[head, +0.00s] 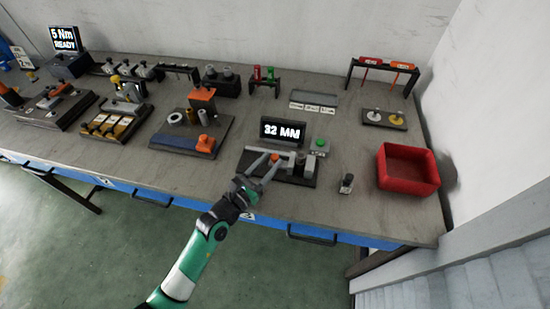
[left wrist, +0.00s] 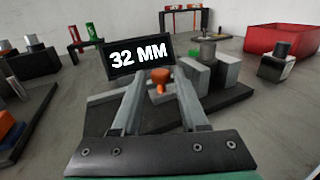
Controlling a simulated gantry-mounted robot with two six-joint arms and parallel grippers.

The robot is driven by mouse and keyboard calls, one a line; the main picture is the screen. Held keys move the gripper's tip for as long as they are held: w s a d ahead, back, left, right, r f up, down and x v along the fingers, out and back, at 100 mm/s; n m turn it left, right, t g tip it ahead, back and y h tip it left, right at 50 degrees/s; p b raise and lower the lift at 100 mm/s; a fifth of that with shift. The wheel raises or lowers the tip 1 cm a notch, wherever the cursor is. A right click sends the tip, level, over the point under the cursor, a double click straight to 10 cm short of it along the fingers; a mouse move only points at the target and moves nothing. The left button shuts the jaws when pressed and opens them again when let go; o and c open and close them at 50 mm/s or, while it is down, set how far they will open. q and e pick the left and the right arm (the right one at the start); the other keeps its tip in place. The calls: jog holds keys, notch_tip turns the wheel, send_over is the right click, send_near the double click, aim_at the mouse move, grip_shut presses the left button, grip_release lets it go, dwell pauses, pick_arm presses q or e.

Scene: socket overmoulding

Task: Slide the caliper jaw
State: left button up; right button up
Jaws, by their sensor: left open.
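The caliper fixture (head: 306,179) is a dark base with a grey bar and upright grey blocks, near the front of the bench. An orange knob (head: 274,158), apparently on the sliding jaw, stands at its left part. It also shows in the left wrist view (left wrist: 160,78). A black display (head: 283,131) behind it reads 32 MM. My left gripper (head: 267,161) is open, with its fingers reaching over the fixture. In the left wrist view the knob appears between the fingertips, with gaps on both sides. Contact cannot be told. My right gripper is in neither view.
A green button (head: 320,142) is on a box right of the display. A plate with a blue strip (head: 184,142) lies to the left. Bare bench surrounds the small block.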

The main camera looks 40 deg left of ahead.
pick_arm(q)
jog(key=shift+w+a+f, duration=0.1)
jog(key=shift+w+f, duration=0.1)
jog(key=shift+w, duration=0.6)
jog(key=shift+w+a+r+b, duration=0.15)
jog(key=shift+w+b, duration=0.2)
jog(key=shift+w, duration=0.3)
jog(key=shift+c, duration=0.2)
grip_shut()
jog(key=shift+s, duration=0.1)
